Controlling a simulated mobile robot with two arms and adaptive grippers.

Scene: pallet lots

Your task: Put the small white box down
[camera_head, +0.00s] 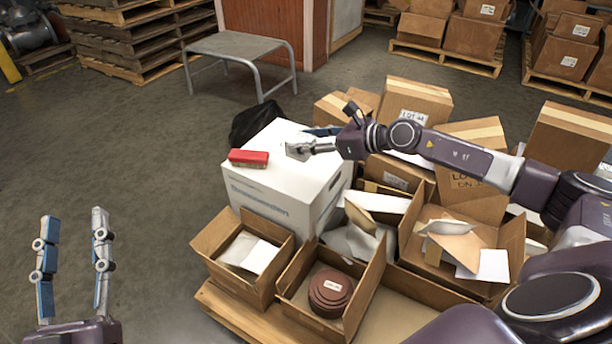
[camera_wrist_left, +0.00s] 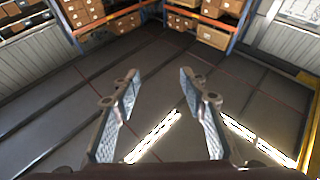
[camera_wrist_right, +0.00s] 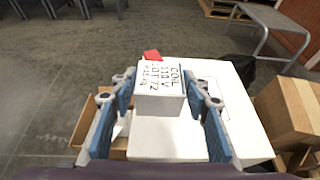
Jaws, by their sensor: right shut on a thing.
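The small white box (camera_wrist_right: 160,104) sits between the fingers of my right gripper (camera_wrist_right: 159,82) in the right wrist view, with printed lettering including "COIL" on it. In the head view my right gripper (camera_head: 312,147) is over the top of a large white carton (camera_head: 262,190), and the small box is mostly hidden there. The frames do not clearly show whether the small box touches the carton top. A red box (camera_head: 248,158) lies on the carton's left part. My left gripper (camera_head: 72,217) is open and empty, off to the left over bare floor.
Open cartons stand in front of the white carton, one holding a brown round stack (camera_head: 330,292). More brown cartons (camera_head: 415,100) crowd the right. A black bag (camera_head: 262,120) lies behind the carton. A grey metal table (camera_head: 240,46) stands farther back. The floor at left is clear.

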